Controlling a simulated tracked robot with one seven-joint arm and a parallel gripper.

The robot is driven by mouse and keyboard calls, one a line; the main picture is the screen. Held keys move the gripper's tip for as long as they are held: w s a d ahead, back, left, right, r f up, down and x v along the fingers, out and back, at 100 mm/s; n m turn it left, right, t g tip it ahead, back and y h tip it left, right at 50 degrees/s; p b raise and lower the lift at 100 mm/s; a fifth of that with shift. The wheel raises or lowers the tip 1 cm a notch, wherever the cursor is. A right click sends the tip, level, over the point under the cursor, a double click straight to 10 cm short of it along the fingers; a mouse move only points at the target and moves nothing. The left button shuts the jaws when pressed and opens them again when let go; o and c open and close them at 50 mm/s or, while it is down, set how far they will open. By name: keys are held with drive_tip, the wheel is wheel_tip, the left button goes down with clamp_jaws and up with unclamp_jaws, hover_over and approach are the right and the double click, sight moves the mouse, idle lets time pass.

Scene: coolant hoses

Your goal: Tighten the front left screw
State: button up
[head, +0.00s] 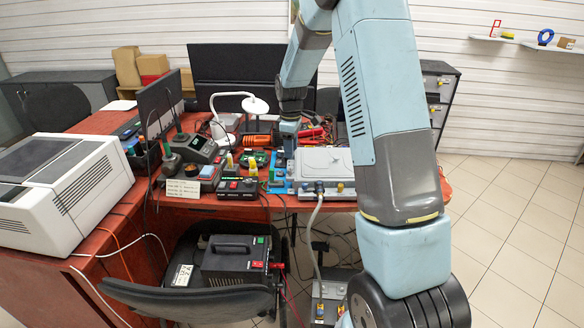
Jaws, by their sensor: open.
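My gripper (289,147) hangs at the end of my arm over the red workbench, pointing down beside the left end of a flat grey-white unit (325,160). It is too small here to see the gap between the fingers, and nothing shows held in it. A blue piece (279,184) lies at the unit's left side. A grey hose (317,225) runs from a dark fitting at the unit's front edge down towards the floor. A small yellow part (340,187) sits right of that fitting. I cannot make out the front left screw.
A black device (237,187) and a soldering station (196,148) stand left of the gripper. A white lamp (232,103) and red-handled tools (312,132) are behind. A large white printer-like machine (62,190) fills the bench's left. A black chair (190,300) stands in front.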

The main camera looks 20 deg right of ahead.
sight(291, 170)
wheel_tip(291, 170, down, 8)
drive_tip(key=shift+f, duration=0.15)
idle(0.4)
